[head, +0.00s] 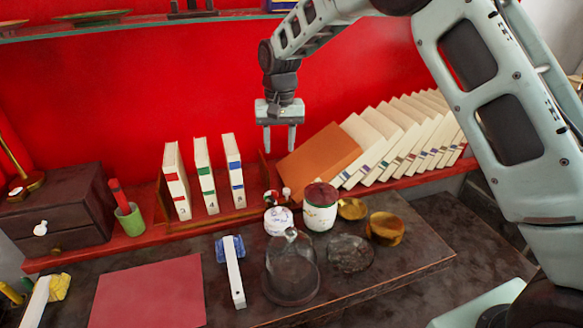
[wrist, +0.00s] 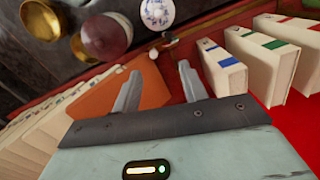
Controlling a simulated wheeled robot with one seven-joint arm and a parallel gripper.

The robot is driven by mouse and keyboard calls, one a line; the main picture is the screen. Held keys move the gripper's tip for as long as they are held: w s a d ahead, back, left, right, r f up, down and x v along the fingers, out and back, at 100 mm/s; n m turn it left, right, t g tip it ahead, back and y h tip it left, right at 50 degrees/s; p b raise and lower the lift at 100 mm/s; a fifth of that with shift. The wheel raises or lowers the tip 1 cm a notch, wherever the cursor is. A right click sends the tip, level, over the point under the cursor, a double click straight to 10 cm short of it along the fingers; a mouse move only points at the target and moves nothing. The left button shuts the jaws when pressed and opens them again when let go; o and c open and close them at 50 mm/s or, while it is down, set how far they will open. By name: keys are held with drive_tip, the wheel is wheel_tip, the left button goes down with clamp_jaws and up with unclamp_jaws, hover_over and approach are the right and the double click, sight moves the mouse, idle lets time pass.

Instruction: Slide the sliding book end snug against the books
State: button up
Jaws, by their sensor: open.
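Three upright cream books (head: 205,176) with red, green and blue spine labels stand spaced apart in a low wooden rack. They also show at the right of the wrist view (wrist: 270,58). A thin dark wooden panel (head: 265,170), which looks like the sliding book end, stands upright to the right of the blue-labelled book, with a gap between them. In the wrist view I cannot make it out clearly. My gripper (head: 280,148) points down, open and empty, above and slightly right of this panel. Its fingers (wrist: 160,80) show apart in the wrist view, with nothing between them.
A brown book (head: 318,150) and a row of leaning cream books (head: 385,140) lie close on the right. Jars (head: 320,208), brass bowls (head: 385,228) and a glass dome (head: 291,268) stand in front. A green cup (head: 130,219) is left of the rack.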

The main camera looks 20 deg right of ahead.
sight(286, 189)
drive_tip(key=w+d, duration=0.3)
drive_tip(key=w, duration=0.1)
drive_tip(key=shift+m, duration=0.4)
drive_tip(key=f+p, duration=0.2)
drive_tip(key=f, duration=0.4)
drive_tip(key=f+p, duration=0.2)
drive_tip(key=f, duration=0.3)
drive_tip(key=f+p, duration=0.2)
drive_tip(key=f, duration=0.4)
drive_tip(key=shift+s+a+f, duration=0.15)
drive_tip(key=shift+s+f, duration=0.15)
clamp_jaws()
